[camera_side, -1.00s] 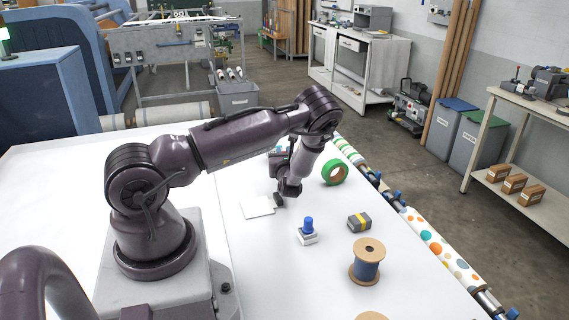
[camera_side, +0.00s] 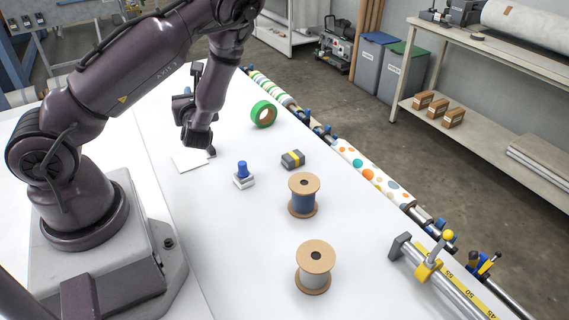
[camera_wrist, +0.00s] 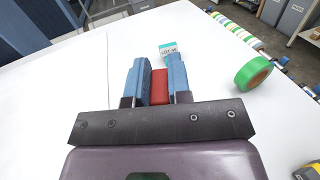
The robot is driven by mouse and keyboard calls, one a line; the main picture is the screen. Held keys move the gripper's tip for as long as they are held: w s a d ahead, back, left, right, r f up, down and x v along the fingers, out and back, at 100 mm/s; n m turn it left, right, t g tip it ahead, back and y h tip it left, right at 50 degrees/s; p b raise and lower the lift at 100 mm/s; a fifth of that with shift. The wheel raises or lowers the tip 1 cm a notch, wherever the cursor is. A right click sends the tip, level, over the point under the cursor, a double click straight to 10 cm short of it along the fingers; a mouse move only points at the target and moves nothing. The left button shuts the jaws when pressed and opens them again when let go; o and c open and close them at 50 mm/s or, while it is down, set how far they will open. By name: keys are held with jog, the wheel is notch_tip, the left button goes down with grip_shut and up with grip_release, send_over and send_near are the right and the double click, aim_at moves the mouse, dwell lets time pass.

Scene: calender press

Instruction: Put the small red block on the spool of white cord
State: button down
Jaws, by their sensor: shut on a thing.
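The small red block (camera_wrist: 159,88) is held between the two blue fingers of my gripper (camera_wrist: 157,72) in the wrist view. My gripper is shut on it. In the side view my wrist hangs over the far part of the white table, and the block cannot be made out there. The spool of white cord (camera_side: 313,279) stands upright on the table, nearest the side camera, with a tan flange and a dark centre hole on top. My gripper is well away from it. Its top is bare.
A spool of blue cord (camera_side: 303,203) stands just beyond the white one. A blue-handled stamp (camera_side: 243,174), a grey and yellow block (camera_side: 292,159), green tape (camera_side: 263,114) and a white pad (camera_side: 188,162) lie around. Printed rollers (camera_side: 372,172) line the right edge.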

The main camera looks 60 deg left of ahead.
jog(key=w+d+r+m+t+h, duration=0.2)
jog(key=w+d+m+t+h, duration=0.15)
jog(key=d, duration=0.55)
jog(key=w+d+r+m+t+h, duration=0.25)
jog(key=w+d+t, duration=0.2)
jog(key=d, duration=0.45)
jog(key=w+d+r+m+t+h, duration=0.1)
jog(key=w+d+m+t+h, duration=0.3)
jog(key=d, duration=0.5)
jog(key=s+a+f+n+g+y, duration=0.2)
jog(key=s+a+n+g+y, duration=0.25)
jog(key=a+g, duration=0.25)
jog(key=s+a+f+n+g+y, duration=0.1)
jog(key=s+a+n+g+y, duration=0.3)
jog(key=a+n+g+y, duration=0.3)
jog(key=s+a+f+n+g+h, duration=0.1)
jog(key=s+f+n+g+h, duration=0.1)
jog(key=s+n+g, duration=0.55)
jog(key=s+d+f+n+g+h, duration=0.3)
jog(key=s+d+n+g+h, duration=0.75)
jog(key=d+g+h, duration=0.45)
jog(key=w+d+r+n+t+h, duration=0.2)
jog(key=w+d+n+t+h, duration=0.75)
jog(key=d+n+h, duration=0.55)
jog(key=n+t+h, duration=0.5)
jog(key=t, duration=0.5)
send_over(317, 257)
jog(key=shift+f, duration=2.45)
